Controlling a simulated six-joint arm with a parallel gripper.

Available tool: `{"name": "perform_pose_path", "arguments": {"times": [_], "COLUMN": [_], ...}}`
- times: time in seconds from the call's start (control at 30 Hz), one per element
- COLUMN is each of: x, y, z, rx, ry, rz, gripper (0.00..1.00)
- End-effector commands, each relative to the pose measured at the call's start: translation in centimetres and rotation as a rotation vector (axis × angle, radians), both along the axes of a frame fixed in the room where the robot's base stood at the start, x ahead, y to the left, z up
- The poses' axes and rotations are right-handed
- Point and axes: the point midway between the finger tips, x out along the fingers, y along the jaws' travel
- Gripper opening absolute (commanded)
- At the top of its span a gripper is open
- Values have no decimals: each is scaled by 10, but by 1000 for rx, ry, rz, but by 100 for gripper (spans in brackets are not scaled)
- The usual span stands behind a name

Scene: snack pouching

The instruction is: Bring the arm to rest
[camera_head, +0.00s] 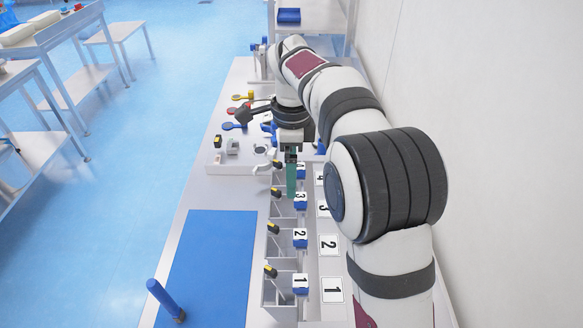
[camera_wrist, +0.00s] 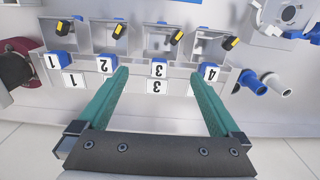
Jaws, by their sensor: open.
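My gripper (camera_wrist: 157,95) is open, with two long green fingers spread apart and nothing between them in the wrist view. In the head view my gripper (camera_head: 291,180) points down over the row of numbered bins, near the far end. The arm reaches out from the lower right. Bins with blue number tags 1 (camera_wrist: 54,62), 2 (camera_wrist: 106,63), 3 (camera_wrist: 159,68) and 4 (camera_wrist: 206,71) stand in a row. Each bin shows a black-and-yellow item (camera_head: 271,271) at its edge.
A white tray (camera_head: 228,168) with small parts is beyond the mat. Blue-and-white cylinders (camera_wrist: 262,84) are right of tag 4. A wall runs along the right.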

Motion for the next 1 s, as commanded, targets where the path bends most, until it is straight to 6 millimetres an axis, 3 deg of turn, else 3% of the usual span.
{"name": "perform_pose_path", "arguments": {"times": [0.17, 0.27, 0.37, 0.47, 0.5, 0.6, 0.7, 0.8, 1.0], "x": [0, -15, -75, -160, -194, -262, -303, -318, -319], "y": [0, -9, -34, -57, -63, -71, -72, -72, -71], "z": [0, 9, 29, 32, 26, 4, -16, -26, -27], "rx": [0, 8, 40, 83, 100, 130, 147, 152, 154], "ry": [0, 0, 3, -9, -16, -41, -62, -70, -68], "rz": [0, 58, 268, 552, 658, 881, 1021, 1081, 1088], "gripper": [100, 100, 100, 100, 100, 100, 100, 100, 100]}}
